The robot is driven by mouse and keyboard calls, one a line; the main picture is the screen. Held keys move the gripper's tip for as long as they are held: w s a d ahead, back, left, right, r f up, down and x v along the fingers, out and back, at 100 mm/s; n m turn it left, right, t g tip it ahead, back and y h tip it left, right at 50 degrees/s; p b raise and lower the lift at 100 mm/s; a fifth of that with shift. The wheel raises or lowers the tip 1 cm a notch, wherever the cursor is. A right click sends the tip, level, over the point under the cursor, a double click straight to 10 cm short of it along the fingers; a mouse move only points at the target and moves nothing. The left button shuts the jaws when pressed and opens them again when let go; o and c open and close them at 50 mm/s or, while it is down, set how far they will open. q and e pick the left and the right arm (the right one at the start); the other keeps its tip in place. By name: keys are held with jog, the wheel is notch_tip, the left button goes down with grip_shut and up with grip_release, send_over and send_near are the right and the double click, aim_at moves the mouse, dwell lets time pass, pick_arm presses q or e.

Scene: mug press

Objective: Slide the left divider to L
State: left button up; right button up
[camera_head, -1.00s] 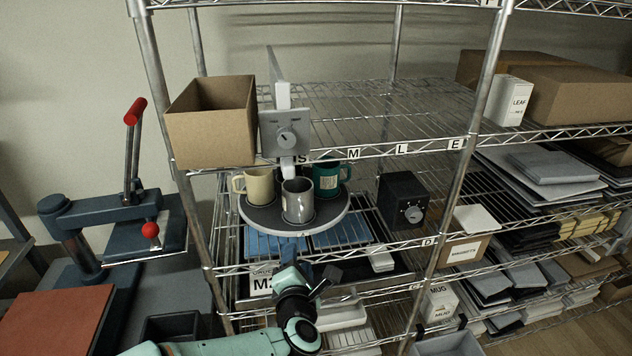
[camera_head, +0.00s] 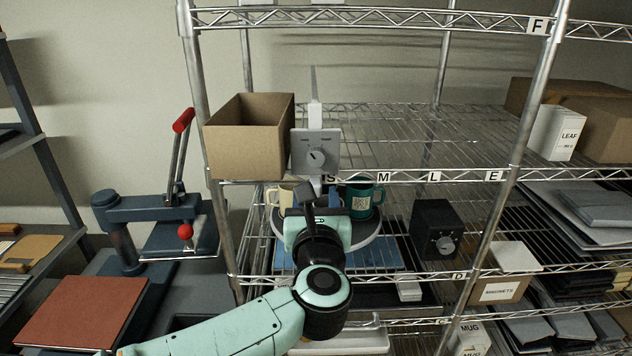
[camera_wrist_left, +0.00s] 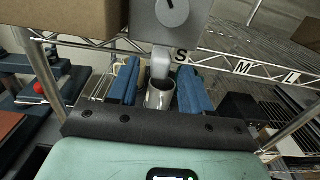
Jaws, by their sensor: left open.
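The left divider (camera_head: 315,151) is a grey plate with a dial and a thin upright panel behind it. It stands at the shelf's front rail by the label S (camera_head: 331,178), just right of a cardboard box (camera_head: 246,140). The label L (camera_head: 434,177) is farther right, past M (camera_head: 383,177). My left gripper (camera_head: 319,194) is open just below the divider. In the left wrist view the divider's plate (camera_wrist_left: 172,18) is at the top, and its pale lower tab (camera_wrist_left: 161,62) shows between the blue fingers (camera_wrist_left: 160,88). I see no contact. My right gripper is out of view.
A round tray (camera_head: 375,234) with mugs is behind my gripper on the shelf below; a green mug (camera_head: 364,200) and a cream mug (camera_head: 277,197) show. A black dial box (camera_head: 436,228) stands right. The rail from M to L looks clear.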

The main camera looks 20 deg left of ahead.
aim_at(316, 188)
pick_arm(q)
jog(key=shift+p+x, duration=0.4)
jog(key=shift+x, duration=1.35)
grip_shut()
